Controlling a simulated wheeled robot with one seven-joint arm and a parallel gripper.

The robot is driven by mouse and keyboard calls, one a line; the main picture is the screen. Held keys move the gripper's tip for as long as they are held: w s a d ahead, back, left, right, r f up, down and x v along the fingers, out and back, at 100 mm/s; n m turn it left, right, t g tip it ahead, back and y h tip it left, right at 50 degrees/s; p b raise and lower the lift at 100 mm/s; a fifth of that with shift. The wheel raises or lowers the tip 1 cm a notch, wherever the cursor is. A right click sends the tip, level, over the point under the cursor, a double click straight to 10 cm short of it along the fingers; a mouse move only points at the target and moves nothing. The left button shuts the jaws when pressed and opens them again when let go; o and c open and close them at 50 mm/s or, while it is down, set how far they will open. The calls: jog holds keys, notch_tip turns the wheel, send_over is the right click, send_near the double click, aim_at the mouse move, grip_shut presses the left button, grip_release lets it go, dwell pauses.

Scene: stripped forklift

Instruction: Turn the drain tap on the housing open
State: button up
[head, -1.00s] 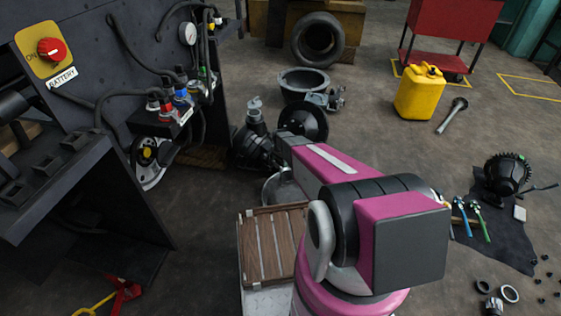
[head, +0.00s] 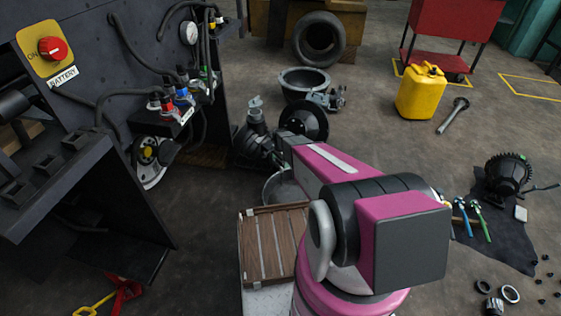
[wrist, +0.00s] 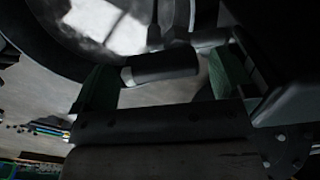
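The dark axle housing (head: 258,142) with a round drum stands on the floor in the middle of the head view, beyond my arm. In the wrist view a short dark cylindrical piece (wrist: 160,68), which looks like the tap's handle, lies between the two green-padded fingers of my gripper (wrist: 165,80). The fingers are wide apart. The piece's left end is close to the left finger, and a small gap shows at the right finger. I cannot tell whether either finger touches it.
A metal pan (head: 282,188) sits below the housing. A slatted wooden crate top (head: 272,246) is close by on the near side. The dark forklift body (head: 80,170) stands at left. A black tub (head: 304,82) is behind. Open floor lies towards the yellow can (head: 420,92).

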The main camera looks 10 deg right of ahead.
notch_tip(320, 180, up, 11)
dwell(0.6)
dwell(0.3)
